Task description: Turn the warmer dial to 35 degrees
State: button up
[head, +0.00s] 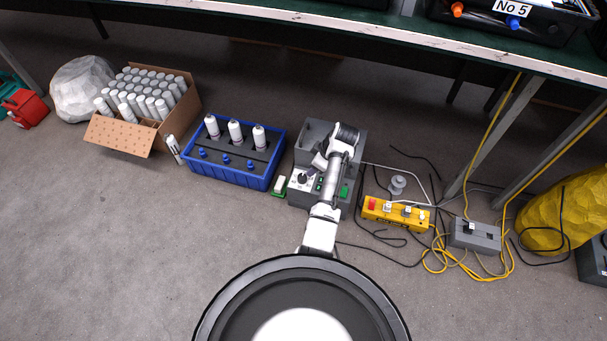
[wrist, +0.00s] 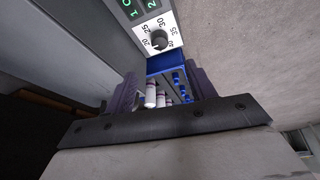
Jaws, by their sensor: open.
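The warmer (head: 297,196) is a grey box on the floor with an open-topped bay behind a control panel. Its dial (head: 302,175) is a dark round knob on a white plate at the panel's left. In the wrist view the dial (wrist: 158,40) shows at the top centre, with numbers from 20 to 40 around it; I cannot tell which its pointer marks. My gripper (head: 318,162) is above the warmer, close to the dial. In the wrist view my gripper (wrist: 165,88) has its purple fingers spread, apart from the dial, with nothing held between them.
A blue crate (head: 232,181) with white bottles and blue-capped items stands left of the warmer. A cardboard box (head: 118,137) of white tubes is farther left. A yellow control box (head: 395,215) and loose cables lie right. A workbench (head: 300,27) spans the back. The front floor is clear.

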aim_at(303, 177)
jog(key=b+x, duration=0.4)
jog(key=x, duration=0.9)
jog(key=shift+a+f, duration=0.1)
jog(key=shift+f, duration=0.05)
jog(key=c, duration=1)
